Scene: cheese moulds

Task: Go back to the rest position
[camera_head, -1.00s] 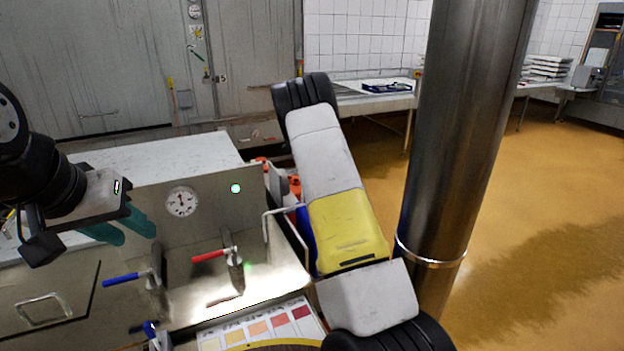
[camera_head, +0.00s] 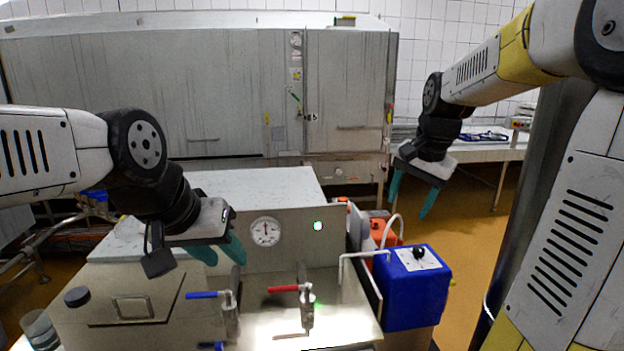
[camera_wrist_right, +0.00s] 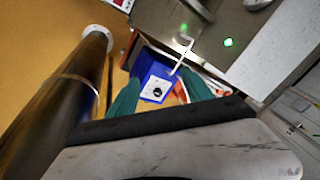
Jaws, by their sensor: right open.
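My left gripper (camera_head: 227,264) hangs over the worktop of the steel machine, left of the round gauge, its teal fingers apart and nothing seen between them. My right gripper (camera_head: 408,209) is raised in the air at the right, fingers pointing down and apart, empty. It is above and behind the blue box in the head view. In the right wrist view its two teal fingers (camera_wrist_right: 160,76) stand wide apart, with the blue box seen between and beyond them.
The steel machine (camera_head: 285,222) has a gauge (camera_head: 265,231), a blue-handled valve (camera_head: 207,295) and a red-handled valve (camera_head: 289,288). The blue box (camera_head: 412,300) stands at its right. A steel column (camera_wrist_right: 50,108) rises in the right wrist view. Open floor lies at the right.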

